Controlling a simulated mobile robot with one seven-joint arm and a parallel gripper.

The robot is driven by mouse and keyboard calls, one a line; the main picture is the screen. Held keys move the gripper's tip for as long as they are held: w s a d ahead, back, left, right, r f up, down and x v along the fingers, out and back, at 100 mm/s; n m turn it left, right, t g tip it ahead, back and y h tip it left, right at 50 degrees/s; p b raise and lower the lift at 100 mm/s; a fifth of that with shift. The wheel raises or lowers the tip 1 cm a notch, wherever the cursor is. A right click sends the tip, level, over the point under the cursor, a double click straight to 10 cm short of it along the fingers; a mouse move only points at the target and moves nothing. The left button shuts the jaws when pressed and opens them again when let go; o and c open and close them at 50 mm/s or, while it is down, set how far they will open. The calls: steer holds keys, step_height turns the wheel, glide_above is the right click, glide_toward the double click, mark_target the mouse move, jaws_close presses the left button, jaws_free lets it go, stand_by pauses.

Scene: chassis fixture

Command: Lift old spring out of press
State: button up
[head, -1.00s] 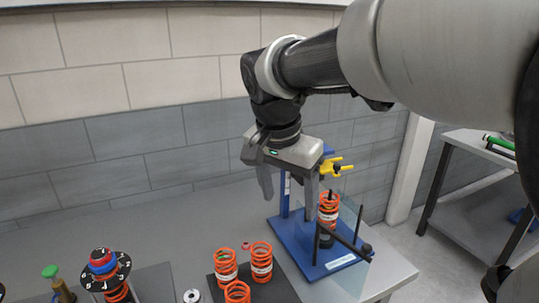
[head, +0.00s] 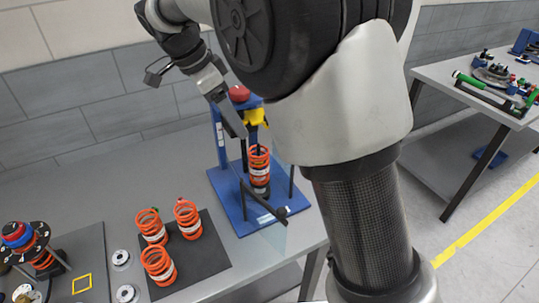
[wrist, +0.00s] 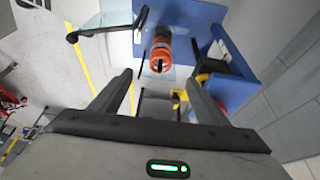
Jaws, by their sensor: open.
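The orange coil spring (head: 259,165) with a white label band stands upright in the blue press (head: 238,208), below its yellow part (head: 255,117). In the wrist view the spring (wrist: 161,60) shows beyond the fingertips, near the middle top. My gripper (wrist: 157,84) is open, with its two fingers spread and nothing between them. In the head view my gripper (head: 238,132) is above and left of the spring, close to the blue upright, apart from the spring. One finger is mostly hidden there.
Several orange springs, one of them here (head: 188,220), stand on a dark mat (head: 212,250) left of the press. A dark bar (head: 265,202) crosses the press front beside a clear panel. A round fixture (head: 20,238) stands far left. Another table (head: 480,85) is at the right.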

mark_target(251, 153)
steer(key=x, duration=1.2)
steer(key=shift+p+x, duration=0.45)
steer(key=shift+x, duration=2.25)
steer(key=shift+w+d+r, duration=0.15)
steer(key=shift+d, duration=0.05)
steer(key=c, duration=1.5)
steer(key=shift+o, duration=0.2)
step_height(251, 153, up, 10)
steer(key=shift+r, duration=0.1)
steer(key=shift+r, duration=0.25)
